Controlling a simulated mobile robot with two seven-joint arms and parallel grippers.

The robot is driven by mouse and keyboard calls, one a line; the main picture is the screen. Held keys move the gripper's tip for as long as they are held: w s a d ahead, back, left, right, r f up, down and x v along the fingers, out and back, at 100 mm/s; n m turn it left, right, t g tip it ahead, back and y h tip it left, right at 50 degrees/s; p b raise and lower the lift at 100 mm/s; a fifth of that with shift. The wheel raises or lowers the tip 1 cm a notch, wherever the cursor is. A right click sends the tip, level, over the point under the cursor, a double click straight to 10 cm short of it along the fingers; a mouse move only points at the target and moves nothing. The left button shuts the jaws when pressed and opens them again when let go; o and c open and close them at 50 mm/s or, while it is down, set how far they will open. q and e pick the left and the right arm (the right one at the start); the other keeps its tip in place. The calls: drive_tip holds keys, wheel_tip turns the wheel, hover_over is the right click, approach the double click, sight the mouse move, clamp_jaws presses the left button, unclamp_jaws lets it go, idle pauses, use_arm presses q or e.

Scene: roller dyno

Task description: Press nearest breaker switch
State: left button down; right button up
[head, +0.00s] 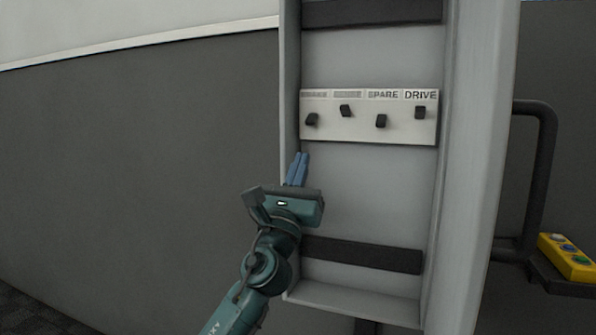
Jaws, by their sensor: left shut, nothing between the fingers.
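A white breaker panel (368,132) is mounted in a grey open cabinet. It carries black toggle switches: the leftmost switch (312,119), a second switch (346,111), a third switch (381,121) under the SPARE label, and the rightmost switch (420,112) under the DRIVE label. The first and third sit lower than the other two. The two left labels are greyed and hard to read. My left gripper (301,156) is shut and empty, its blue fingers pointing up just below the leftmost switch, with a visible gap. My right gripper is not in view.
The grey cabinet (465,150) has raised side walls and two dark horizontal strips (362,255). A black tube frame (546,165) and a yellow button box (566,258) stand at the right. A dark wall (140,170) fills the left.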

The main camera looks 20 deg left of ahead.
sight(314, 115)
use_arm(q)
drive_tip(key=x, duration=0.6)
drive_tip(key=shift+w+r, duration=0.1)
drive_tip(key=shift+w, duration=0.05)
